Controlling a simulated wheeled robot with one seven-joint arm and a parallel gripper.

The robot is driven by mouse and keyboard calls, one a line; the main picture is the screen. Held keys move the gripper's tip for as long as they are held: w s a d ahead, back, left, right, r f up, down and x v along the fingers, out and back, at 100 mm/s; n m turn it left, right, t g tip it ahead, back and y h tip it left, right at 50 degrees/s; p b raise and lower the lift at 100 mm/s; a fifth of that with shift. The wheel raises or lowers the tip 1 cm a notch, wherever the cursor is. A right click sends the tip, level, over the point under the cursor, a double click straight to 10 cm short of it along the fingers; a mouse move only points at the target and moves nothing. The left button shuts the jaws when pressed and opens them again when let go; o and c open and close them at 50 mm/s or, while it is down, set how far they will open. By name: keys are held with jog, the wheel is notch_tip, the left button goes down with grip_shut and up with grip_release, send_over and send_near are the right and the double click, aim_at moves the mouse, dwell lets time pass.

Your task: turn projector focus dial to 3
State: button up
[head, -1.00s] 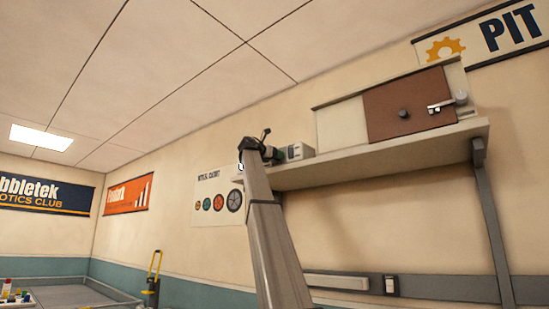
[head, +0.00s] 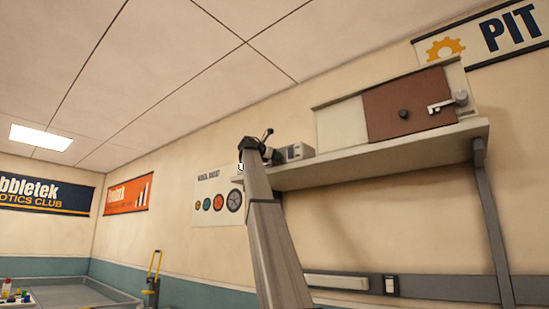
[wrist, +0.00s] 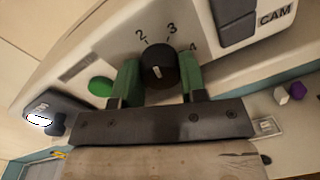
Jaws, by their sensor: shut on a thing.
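The projector (head: 299,151) is a pale box on the wall shelf, partly hidden behind my gripper in the head view. In the wrist view, its pale face (wrist: 205,62) carries a round black focus dial (wrist: 157,66) with a light pointer line. The numbers 2, 3 and 4 curve around the dial's far side. My gripper (wrist: 159,72) has its green fingers on the left and right of the dial and is shut on it. I cannot tell exactly which number the pointer lines up with. In the head view my gripper (head: 256,149) is small and its fingers are unclear.
The shelf (head: 380,158) also bears a cabinet with a brown sliding door (head: 409,106) to the right. A green button (wrist: 101,86) lies left of the dial, and a dark panel (wrist: 235,22) marked CAM is at upper right. Open air lies below the shelf.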

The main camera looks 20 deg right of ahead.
jog(key=shift+s+m, duration=0.1)
jog(key=shift+m, duration=3.4)
jog(key=o, duration=0.9)
jog(key=shift+a, duration=0.1)
jog(key=v, duration=1)
jog(key=shift+s+a+r, duration=0.2)
jog(key=shift+s+r, duration=0.05)
